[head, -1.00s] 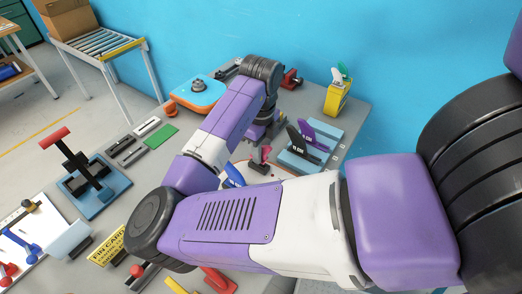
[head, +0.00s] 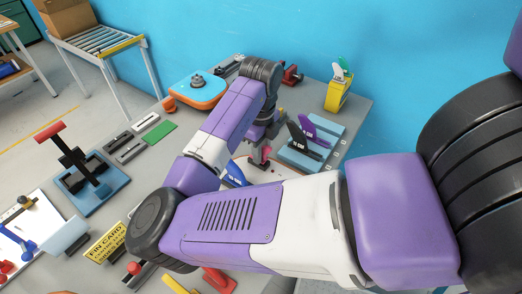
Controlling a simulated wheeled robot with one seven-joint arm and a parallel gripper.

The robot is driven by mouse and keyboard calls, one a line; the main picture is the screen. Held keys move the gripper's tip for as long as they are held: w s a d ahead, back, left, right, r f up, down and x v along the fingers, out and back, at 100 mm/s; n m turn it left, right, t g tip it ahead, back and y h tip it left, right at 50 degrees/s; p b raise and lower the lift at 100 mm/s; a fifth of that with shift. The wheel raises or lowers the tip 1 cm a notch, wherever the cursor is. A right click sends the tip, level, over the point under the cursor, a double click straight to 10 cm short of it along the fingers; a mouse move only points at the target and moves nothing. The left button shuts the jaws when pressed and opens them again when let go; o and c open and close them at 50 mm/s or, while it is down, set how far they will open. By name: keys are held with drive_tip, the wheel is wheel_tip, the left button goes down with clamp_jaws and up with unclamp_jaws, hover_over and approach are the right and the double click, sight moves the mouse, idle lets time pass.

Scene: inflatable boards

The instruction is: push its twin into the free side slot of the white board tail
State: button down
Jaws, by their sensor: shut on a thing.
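The white board tail (head: 276,175) lies on the grey table, mostly hidden behind my arm. A blue fin (head: 235,173) shows at its left, partly covered by my forearm. My gripper (head: 262,149) is above the tail's far part, pointing down. It looks shut on a small pink fin (head: 263,157), which shows just under the fingers, at or close above the board. The fingertips are too small to see clearly, and I cannot tell whether the fin is in a slot. The slots themselves are not clear.
Right of the tail, a light blue rack (head: 297,158) holds a black fin (head: 301,139) and a purple fin (head: 312,132). A yellow box (head: 338,95) stands behind. An orange-and-blue device (head: 197,91) is at the back left. The blue wall is close behind the table.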

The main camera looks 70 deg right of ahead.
drive_tip(key=shift+f+b, duration=0.3)
drive_tip(key=shift+f, duration=0.15)
drive_tip(key=c, duration=1.1)
unclamp_jaws()
drive_tip(key=shift+o, duration=0.2)
drive_tip(key=shift+r, duration=0.15)
wheel_tip(320, 180, up, 8)
drive_tip(key=shift+f+b, duration=0.2)
drive_tip(key=shift+b, duration=0.1)
